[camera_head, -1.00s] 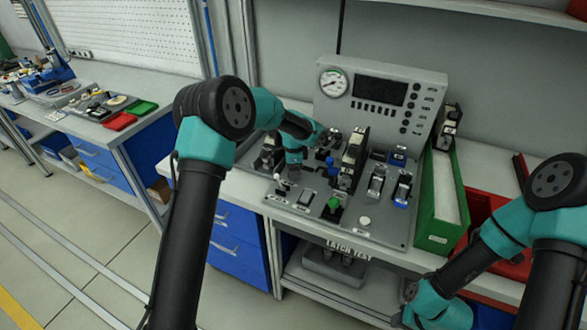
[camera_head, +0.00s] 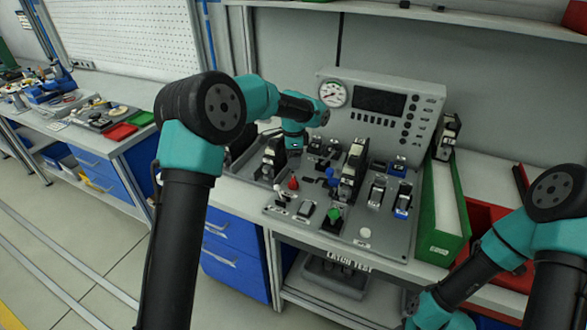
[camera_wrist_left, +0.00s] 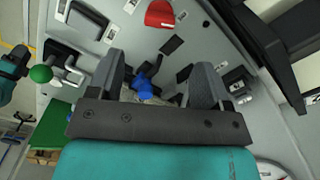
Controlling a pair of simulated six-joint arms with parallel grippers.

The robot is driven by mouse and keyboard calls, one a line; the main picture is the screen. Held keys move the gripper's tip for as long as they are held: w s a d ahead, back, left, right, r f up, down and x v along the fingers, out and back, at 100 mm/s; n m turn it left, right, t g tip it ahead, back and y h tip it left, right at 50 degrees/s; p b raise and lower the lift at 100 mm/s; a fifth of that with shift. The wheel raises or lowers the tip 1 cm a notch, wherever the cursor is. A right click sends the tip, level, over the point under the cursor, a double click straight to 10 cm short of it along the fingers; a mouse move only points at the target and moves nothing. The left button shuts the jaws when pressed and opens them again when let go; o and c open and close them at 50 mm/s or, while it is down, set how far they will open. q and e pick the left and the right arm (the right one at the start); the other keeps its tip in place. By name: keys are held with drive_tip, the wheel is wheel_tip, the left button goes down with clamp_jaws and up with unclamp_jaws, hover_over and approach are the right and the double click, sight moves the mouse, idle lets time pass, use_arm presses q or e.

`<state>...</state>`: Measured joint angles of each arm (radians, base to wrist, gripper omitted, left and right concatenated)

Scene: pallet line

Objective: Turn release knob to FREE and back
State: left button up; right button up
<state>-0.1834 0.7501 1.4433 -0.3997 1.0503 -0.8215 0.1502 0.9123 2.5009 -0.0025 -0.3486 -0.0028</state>
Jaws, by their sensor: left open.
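The latch test panel (camera_head: 385,238) carries several knobs and levers; I cannot tell which is the release knob. A red knob (camera_head: 293,183) stands at its left, with a blue knob (camera_head: 331,176) to the right and a green knob (camera_head: 334,215) nearer the front. My left gripper (camera_head: 294,152) is above the panel's back left, beyond the red knob in the picture. In the left wrist view its open jaws (camera_wrist_left: 160,68) hold nothing; the blue knob (camera_wrist_left: 143,86) shows between them and the red knob (camera_wrist_left: 160,13) beyond. My right gripper does not show clearly.
A grey console with a gauge (camera_head: 333,94) stands behind the panel. Tall black-and-grey clamps (camera_head: 352,168) rise from the panel. A green bin (camera_head: 440,245) and a red bin (camera_head: 480,217) are on its right. A side bench with tools is at left.

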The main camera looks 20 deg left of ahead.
use_arm(q)
wheel_tip(320, 180, up, 7)
idle(0.3)
drive_tip(key=shift+r, duration=0.1)
